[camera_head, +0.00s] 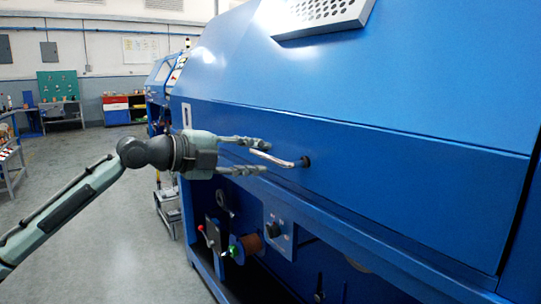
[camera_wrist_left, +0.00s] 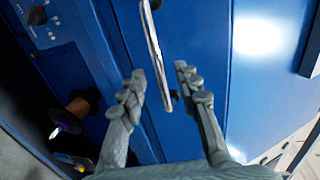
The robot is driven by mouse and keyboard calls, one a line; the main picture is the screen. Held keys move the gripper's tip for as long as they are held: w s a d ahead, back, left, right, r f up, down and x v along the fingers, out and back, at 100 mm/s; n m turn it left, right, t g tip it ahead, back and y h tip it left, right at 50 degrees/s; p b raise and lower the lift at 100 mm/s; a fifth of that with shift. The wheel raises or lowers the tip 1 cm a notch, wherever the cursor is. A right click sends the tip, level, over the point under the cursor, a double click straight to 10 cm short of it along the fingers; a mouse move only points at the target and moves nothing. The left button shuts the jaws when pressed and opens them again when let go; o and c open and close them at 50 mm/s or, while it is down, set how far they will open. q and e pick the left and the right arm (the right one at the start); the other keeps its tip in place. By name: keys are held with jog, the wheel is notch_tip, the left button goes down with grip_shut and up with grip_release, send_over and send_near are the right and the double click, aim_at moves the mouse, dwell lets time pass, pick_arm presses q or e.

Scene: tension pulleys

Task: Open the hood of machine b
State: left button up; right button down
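In the left wrist view, the handle (camera_wrist_left: 154,50) runs down between the open fingertips of my left gripper (camera_wrist_left: 160,72), with a gap on both sides. The hood's lower panel appears down. Whether this is machine b is not marked in view. My right gripper is not in view.
Below the hood is an open bay with a brown spool (camera_head: 250,244) and a control panel (camera_head: 281,236) with a knob. A vented plate (camera_head: 318,14) sits on top. Grey floor (camera_head: 110,230) is free at left; workbenches and cabinets stand far back.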

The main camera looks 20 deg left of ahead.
aim_at(266, 158)
pick_arm(q)
jog(key=shift+x, duration=1.8)
grip_shut()
